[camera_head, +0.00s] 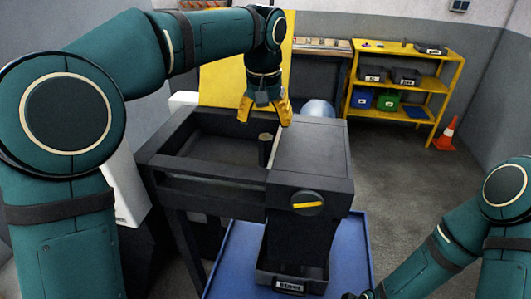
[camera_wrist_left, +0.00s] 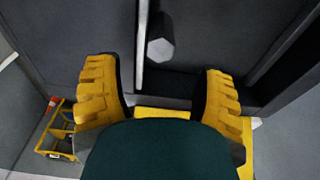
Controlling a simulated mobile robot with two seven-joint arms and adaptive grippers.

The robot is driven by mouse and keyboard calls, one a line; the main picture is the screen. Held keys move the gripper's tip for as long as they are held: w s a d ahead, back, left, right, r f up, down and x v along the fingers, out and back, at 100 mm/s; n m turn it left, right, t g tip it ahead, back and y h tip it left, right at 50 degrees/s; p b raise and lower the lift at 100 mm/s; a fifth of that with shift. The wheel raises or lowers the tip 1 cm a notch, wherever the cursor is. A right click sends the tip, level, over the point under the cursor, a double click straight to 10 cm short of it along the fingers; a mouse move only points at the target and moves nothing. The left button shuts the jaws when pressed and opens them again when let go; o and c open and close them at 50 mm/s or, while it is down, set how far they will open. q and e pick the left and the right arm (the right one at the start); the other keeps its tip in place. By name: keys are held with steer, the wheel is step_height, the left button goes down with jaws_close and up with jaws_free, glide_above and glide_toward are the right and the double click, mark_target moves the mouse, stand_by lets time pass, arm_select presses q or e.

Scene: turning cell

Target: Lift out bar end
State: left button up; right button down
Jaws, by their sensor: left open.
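The bar end (camera_head: 265,152) is a short dark bar with a lighter end face. It stands roughly upright beside the pale dividing edge in the dark open-topped machine (camera_head: 160,185); its lower part is hidden.
A knob with a yellow handle (camera_head: 308,204) is on the machine's front. Below it a dark bin labelled "Steel" (camera_head: 318,273) stands on a blue surface (camera_head: 238,262). A yellow shelf (camera_head: 405,87) and an orange cone (camera_head: 446,133) stand behind right, with clear floor before them.

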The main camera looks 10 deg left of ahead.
mark_target(265, 137)
arm_select(q)
step_height(265, 137, down, 5)
steer(key=shift+w+r+b, duration=0.1)
steer(key=shift+w+b, duration=0.05)
steer(key=shift+b, duration=0.7)
jaws_close()
